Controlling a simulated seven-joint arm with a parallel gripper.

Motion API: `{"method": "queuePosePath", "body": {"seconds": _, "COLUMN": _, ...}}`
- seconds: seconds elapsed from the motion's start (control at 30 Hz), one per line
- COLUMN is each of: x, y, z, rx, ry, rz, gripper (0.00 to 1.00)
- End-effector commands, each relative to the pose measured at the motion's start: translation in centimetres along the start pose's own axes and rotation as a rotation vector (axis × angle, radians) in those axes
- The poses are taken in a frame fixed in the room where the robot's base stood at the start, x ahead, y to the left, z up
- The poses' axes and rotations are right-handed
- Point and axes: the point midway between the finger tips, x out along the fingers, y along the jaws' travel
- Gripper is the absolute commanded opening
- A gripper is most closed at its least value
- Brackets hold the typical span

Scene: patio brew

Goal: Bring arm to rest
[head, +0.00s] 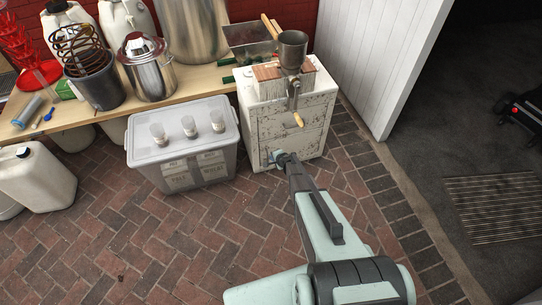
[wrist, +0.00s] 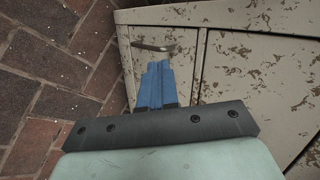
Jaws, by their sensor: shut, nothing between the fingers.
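My gripper (wrist: 157,84) shows in the wrist view with its two blue fingers together and nothing between them. The fingers point at the worn, chipped white cabinet (wrist: 260,70), close to a small metal handle (wrist: 155,46) on its front. I cannot tell whether the fingertips touch the cabinet or the handle. In the head view my arm reaches forward from the bottom right, and its end is low at the front of the cabinet (head: 308,130). The fingers are hard to make out there.
A grain mill (head: 292,50) stands on the cabinet. A lidded clear bin (head: 185,135) with several small jars on top stands to the left. A wooden table (head: 200,78) with pots is behind. A white jug (head: 38,178) stands far left. The brick floor (head: 150,240) in front is clear.

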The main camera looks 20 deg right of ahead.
Motion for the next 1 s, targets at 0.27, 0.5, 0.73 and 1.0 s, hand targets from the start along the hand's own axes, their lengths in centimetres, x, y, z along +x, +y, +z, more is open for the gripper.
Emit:
{"method": "queuePosePath", "body": {"seconds": 0.27, "x": -4.4, "y": -0.1, "z": 0.8, "rx": 0.0, "ry": 0.0, "rz": 0.0, "gripper": 0.0}}
{"method": "queuePosePath", "body": {"seconds": 0.5, "x": -4.7, "y": -0.1, "z": 0.9, "rx": 0.0, "ry": -0.002, "rz": 0.0, "gripper": 0.0}}
{"method": "queuePosePath", "body": {"seconds": 0.73, "x": -4.8, "y": 0.2, "z": 2.8, "rx": -0.025, "ry": -0.1, "rz": 0.011, "gripper": 0.0}}
{"method": "queuePosePath", "body": {"seconds": 1.0, "x": -8.1, "y": 3.7, "z": 8.0, "rx": -0.252, "ry": -0.352, "rz": 0.151, "gripper": 0.0}}
